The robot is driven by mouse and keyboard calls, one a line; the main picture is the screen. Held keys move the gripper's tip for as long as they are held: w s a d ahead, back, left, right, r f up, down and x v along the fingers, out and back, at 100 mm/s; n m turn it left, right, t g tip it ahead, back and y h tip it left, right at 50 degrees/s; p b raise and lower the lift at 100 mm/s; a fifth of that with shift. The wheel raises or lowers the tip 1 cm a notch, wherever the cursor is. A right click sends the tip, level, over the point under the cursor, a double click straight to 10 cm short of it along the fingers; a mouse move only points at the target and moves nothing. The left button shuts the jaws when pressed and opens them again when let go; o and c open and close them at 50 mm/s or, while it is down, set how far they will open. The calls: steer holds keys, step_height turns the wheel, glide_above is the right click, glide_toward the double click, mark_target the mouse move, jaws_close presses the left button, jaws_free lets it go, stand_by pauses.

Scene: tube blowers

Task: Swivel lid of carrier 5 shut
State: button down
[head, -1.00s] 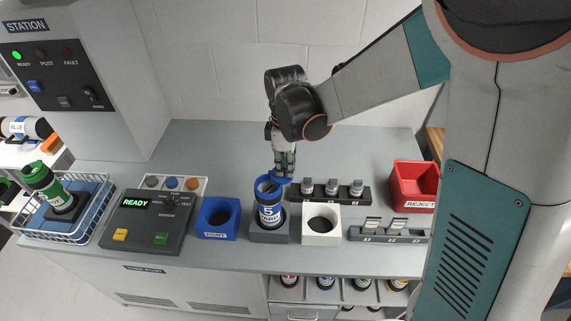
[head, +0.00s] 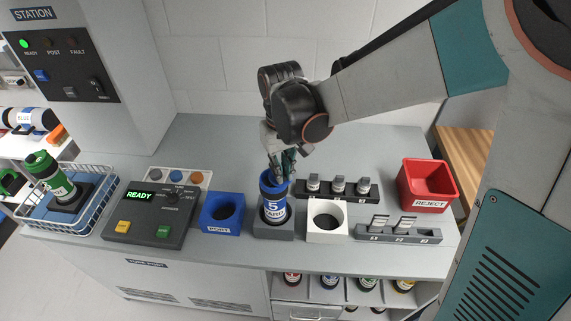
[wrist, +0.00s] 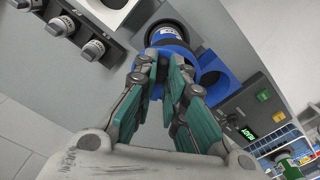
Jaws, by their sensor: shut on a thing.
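Carrier 5 (head: 274,211) is a blue and white cylinder with a "5" on its label. It stands upright in a grey square holder (head: 273,232) on the counter. Its blue lid (head: 269,182) is at the top and appears to lie over the mouth; whether it sits fully shut is hidden by the fingers. My gripper (head: 281,166) points down at the top of the carrier, shut on the lid. In the wrist view, my fingertips (wrist: 168,55) are at the blue lid (wrist: 156,88), with the carrier's dark body (wrist: 183,32) beyond.
A blue port block (head: 222,213) stands close on the left and a white block with a hole (head: 327,220) on the right. A rack with grey-topped pieces (head: 338,188) is just behind right. A red reject bin (head: 428,185) is farther right. The counter behind is clear.

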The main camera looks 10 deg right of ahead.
steer(key=a+m, duration=0.1)
steer(key=m, duration=0.2)
steer(key=shift+s+a, duration=0.1)
steer(key=shift+a, duration=0.1)
steer(key=shift+a+m+b, duration=0.2)
steer(key=shift+a+m, duration=0.05)
steer(key=shift+m, duration=0.5)
steer(key=shift+a+m+b, duration=0.2)
steer(key=shift+a+m, duration=0.05)
steer(key=shift+m, duration=0.5)
steer(key=c, duration=1.6)
jaws_free()
steer(key=shift+c, duration=0.2)
